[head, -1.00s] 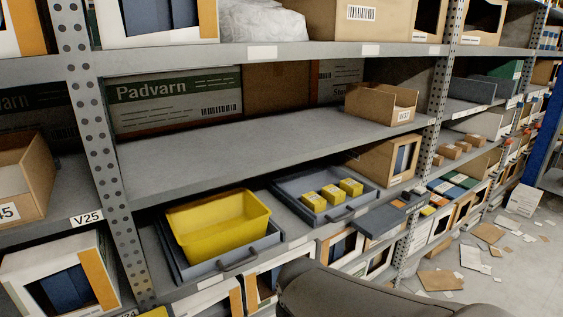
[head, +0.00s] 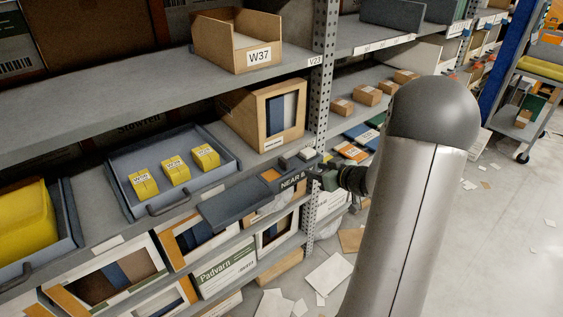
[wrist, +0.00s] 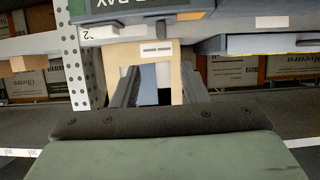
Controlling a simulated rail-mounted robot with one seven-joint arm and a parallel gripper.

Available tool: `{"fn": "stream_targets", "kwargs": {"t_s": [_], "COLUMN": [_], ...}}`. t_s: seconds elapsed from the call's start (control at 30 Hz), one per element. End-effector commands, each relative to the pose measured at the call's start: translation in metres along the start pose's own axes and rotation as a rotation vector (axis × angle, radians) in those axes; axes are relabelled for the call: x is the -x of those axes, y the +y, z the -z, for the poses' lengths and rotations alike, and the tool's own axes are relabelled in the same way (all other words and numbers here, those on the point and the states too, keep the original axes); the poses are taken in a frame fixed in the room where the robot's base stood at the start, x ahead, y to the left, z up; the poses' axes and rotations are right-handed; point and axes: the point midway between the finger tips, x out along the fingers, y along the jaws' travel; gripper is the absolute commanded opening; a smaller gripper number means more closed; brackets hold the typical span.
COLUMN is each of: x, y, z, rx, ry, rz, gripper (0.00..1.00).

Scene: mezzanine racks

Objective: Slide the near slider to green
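The near slider unit is a dark grey box on the front of the shelf, with a face lettered "NEAR B" (head: 293,181) and the rest hidden by my gripper. An orange patch (head: 270,175) and pale grey blocks show on its top. I cannot tell which piece is the sliding part, and I see no clear green mark. In the wrist view the lettered face (wrist: 150,7) is at the top, just beyond my fingertips. My gripper (head: 322,175) is at the unit's right end. In the wrist view my gripper (wrist: 158,82) has its fingers apart, with nothing between them.
A grey tray (head: 153,207) with three small yellow boxes stands left of the unit. A rack post (head: 322,90) rises close behind my gripper. Open-fronted cartons fill the lower shelf. The floor at right has scattered paper.

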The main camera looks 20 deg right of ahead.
Motion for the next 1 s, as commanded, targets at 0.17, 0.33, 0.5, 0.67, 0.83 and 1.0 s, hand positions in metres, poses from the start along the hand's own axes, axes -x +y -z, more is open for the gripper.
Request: {"fn": "stream_targets", "kwargs": {"t_s": [0.17, 0.33, 0.5, 0.67, 0.83, 1.0], "x": [-0.017, -0.051, -0.089, -0.123, -0.152, -0.168], "y": [-0.002, -0.002, -0.004, -0.003, -0.004, -0.004], "z": [-0.001, -0.001, 0.0, 0.001, 0.002, 0.002], "rx": [-0.002, -0.002, -0.001, -0.001, -0.001, -0.001], "ry": [0.013, 0.011, 0.011, 0.011, 0.011, 0.011], "rz": [0.02, 0.019, 0.02, 0.017, 0.016, 0.015], "gripper": [0.4, 0.4, 0.4, 0.4, 0.4, 0.4]}}
